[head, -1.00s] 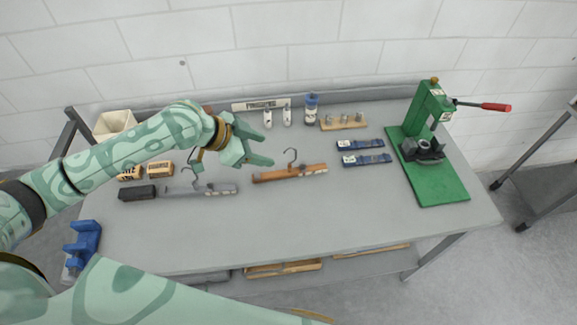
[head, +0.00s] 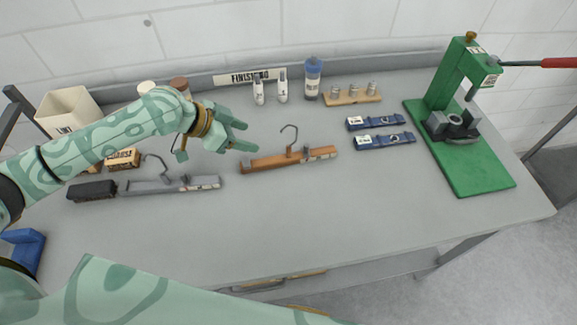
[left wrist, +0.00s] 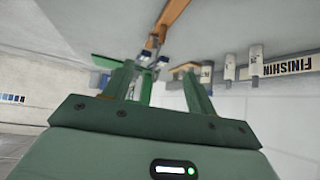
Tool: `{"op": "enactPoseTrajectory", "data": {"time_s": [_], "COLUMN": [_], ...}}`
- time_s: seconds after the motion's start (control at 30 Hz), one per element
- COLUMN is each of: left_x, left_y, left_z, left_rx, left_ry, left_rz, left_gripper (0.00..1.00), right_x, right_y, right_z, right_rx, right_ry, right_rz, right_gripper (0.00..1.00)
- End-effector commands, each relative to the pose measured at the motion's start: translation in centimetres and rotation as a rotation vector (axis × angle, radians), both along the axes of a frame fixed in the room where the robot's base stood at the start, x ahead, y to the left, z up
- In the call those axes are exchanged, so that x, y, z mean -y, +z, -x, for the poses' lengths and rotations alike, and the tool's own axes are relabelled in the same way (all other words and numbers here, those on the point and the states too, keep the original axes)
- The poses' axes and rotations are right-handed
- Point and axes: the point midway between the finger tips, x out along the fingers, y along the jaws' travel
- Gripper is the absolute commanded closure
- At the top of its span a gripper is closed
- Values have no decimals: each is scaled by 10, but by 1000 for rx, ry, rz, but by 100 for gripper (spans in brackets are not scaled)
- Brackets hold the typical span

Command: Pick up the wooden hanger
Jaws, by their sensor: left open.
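The wooden hanger (head: 272,161), brown with a dark metal hook, lies on the grey table near the middle in the head view. My left gripper (head: 251,137) is open and empty, just left of the hook and above the table, close to the hanger's left end. In the left wrist view my left gripper (left wrist: 158,80) shows its two fingers apart, with the wooden hanger (left wrist: 170,22) beyond them near the top. A grey hanger (head: 140,187) with its own hook lies to the left. My right gripper is not in view.
A green press (head: 470,180) stands at the right. Blue clamps or straps (head: 385,139) lie right of the hanger. A blue-capped bottle (head: 312,80), a FINISHING sign (head: 233,77) and a small wooden rack (head: 352,97) line the back. The table's front middle is clear.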

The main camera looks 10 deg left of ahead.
Motion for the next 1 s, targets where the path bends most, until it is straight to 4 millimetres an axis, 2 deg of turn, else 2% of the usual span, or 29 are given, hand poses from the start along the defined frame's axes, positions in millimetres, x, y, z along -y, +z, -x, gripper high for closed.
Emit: {"op": "enactPoseTrajectory", "data": {"time_s": [0.03, 0.1, 0.27, 0.6, 0.83, 1.0], "left_x": [0, 0, 11, 55, 67, 84], "left_y": [-21, -29, -44, -98, -111, -131], "left_z": [0, -1, -9, -42, -51, -64], "left_rx": [-5, -7, -8, -9, -8, -9], "left_ry": [0, 0, -1, 1, 0, 0], "left_rz": [0, 0, 2, 2, 1, 2], "left_gripper": [43, 43, 43, 43, 43, 43], "right_x": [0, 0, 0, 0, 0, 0], "right_y": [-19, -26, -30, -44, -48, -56], "right_z": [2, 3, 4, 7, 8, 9], "right_rx": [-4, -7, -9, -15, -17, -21], "right_ry": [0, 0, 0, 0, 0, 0], "right_rz": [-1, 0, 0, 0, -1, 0], "right_gripper": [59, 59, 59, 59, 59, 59]}}
